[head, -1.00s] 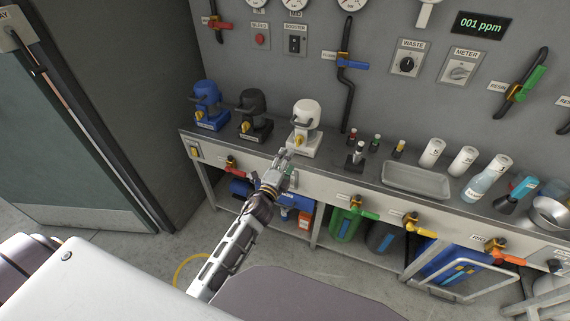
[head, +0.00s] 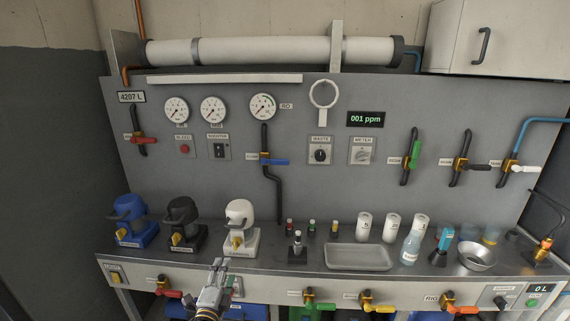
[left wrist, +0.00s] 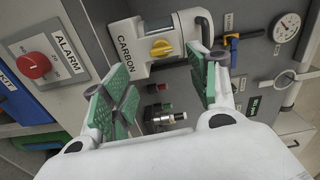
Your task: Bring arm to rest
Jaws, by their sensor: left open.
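My left gripper (head: 217,271) is at the bottom of the head view, in front of the bench edge and below the white filter housing (head: 239,228). In the left wrist view my left gripper (left wrist: 163,82) is open, its green-padded fingers apart with nothing held between them. Beyond the fingers stands the white housing labelled CARBON (left wrist: 160,45), with a yellow knob, apart from the gripper. My right gripper does not show in either view.
The bench holds a blue housing (head: 130,221), a black housing (head: 184,224), a metal tray (head: 358,257), white containers and a bottle (head: 411,246). Coloured valve handles stick out along the front. An alarm panel (left wrist: 45,66) with a red knob is near the gripper.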

